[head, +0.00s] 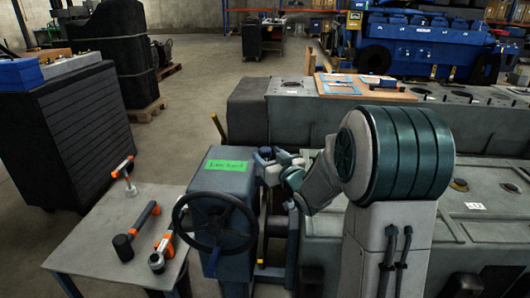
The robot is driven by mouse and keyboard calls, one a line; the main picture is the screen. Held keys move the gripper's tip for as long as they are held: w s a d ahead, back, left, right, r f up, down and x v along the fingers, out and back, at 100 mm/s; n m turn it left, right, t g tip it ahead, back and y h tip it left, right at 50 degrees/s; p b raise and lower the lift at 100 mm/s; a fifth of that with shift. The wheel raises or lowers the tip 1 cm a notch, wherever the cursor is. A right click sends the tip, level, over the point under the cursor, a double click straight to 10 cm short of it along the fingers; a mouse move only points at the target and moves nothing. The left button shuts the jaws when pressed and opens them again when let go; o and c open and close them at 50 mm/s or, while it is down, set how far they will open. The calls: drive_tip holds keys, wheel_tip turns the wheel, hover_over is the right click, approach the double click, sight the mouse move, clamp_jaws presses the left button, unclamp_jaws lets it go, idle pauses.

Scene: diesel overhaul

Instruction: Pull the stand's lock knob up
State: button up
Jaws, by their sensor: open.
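The stand's grey gearbox housing (229,172) carries a green label on its sloped top and a black handwheel (215,222) on its front. My gripper (262,165) is at the right edge of the housing's top, with my arm reaching in from the right. It is open, and its fingers are small in this view. I cannot make out the lock knob; it may be hidden by my gripper or the housing. Whether my fingers touch anything cannot be told.
A grey table (120,225) at left holds a black mallet (135,232) and orange-handled tools. A large grey engine block (300,115) lies behind my arm, with a wooden board on it. Open floor lies beyond.

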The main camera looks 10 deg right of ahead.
sight(266, 149)
drive_tip(key=shift+x, duration=1.25)
clamp_jaws()
drive_tip(key=shift+r+p, duration=0.75)
drive_tip(key=shift+r, duration=1.35)
unclamp_jaws()
drive_tip(key=v, duration=1.3)
drive_tip(key=shift+s+b, duration=0.3)
drive_tip(key=shift+s, duration=0.1)
drive_tip(key=shift+d, duration=0.1)
